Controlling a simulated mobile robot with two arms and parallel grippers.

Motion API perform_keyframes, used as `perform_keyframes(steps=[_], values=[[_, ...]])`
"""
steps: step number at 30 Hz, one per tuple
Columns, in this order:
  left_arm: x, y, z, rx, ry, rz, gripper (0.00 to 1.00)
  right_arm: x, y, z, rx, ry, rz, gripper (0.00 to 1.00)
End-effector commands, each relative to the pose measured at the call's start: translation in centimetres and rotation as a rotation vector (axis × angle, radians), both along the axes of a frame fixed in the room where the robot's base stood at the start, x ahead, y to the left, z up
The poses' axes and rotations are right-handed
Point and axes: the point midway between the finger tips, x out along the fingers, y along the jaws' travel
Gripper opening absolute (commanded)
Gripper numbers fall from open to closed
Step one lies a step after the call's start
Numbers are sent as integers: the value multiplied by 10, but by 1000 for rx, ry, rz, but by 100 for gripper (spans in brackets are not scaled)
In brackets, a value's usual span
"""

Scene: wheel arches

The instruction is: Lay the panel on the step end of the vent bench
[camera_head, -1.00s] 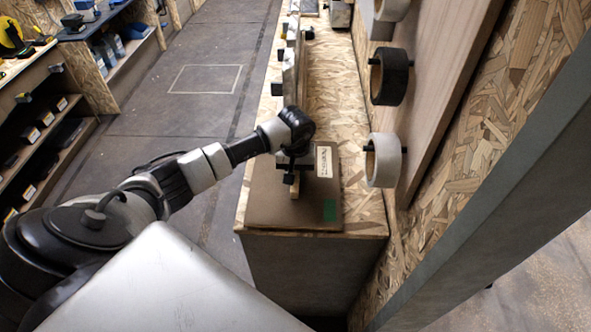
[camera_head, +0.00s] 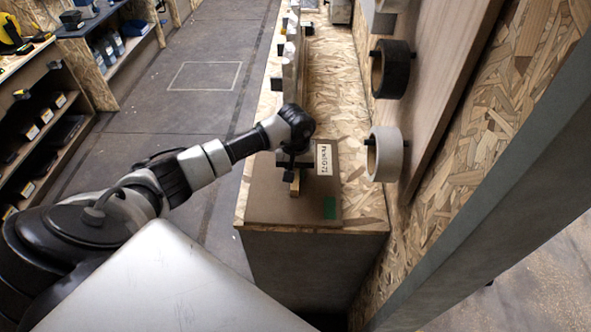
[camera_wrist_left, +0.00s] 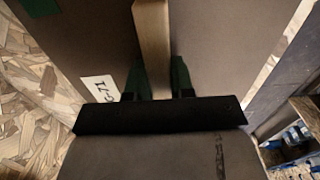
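The panel (camera_head: 265,205) is a flat brown board with a white label and a green patch. It lies flat over the near end of the vent bench (camera_head: 365,205), a chipboard-topped bench; whether it touches the top everywhere I cannot tell. A wooden bar handle (camera_wrist_left: 153,35) runs along the panel. My left gripper (camera_head: 294,180) is above the panel at this handle. In the left wrist view its dark green fingers (camera_wrist_left: 159,80) stand on both sides of the handle, close against it. My right gripper is not in view.
Tape rolls (camera_head: 385,154) hang on pegs from the wooden board on the right, close to the bench. Upright pieces (camera_head: 290,75) stand along the bench's far left edge. Shelves (camera_head: 40,130) stand at far left, with open floor (camera_head: 190,110) between.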

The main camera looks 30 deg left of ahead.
Motion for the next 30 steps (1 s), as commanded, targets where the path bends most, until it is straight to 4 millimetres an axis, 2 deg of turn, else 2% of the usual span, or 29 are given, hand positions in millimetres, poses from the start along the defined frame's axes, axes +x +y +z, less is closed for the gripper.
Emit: perform_keyframes(steps=[1, 6, 13, 17, 20, 30], values=[[1, 0, 2, 0, -4, 0, 29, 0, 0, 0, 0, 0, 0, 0], [0, 0, 1, 0, -1, 0, 53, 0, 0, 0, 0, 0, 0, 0], [-1, 0, -1, 1, 3, 0, 53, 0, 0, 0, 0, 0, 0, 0], [0, 0, 7, 1, -1, -1, 53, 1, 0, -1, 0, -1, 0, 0], [1, 0, 21, 1, -4, -1, 53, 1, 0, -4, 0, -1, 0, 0], [1, 0, 87, 1, -4, -1, 53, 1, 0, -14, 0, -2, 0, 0]])
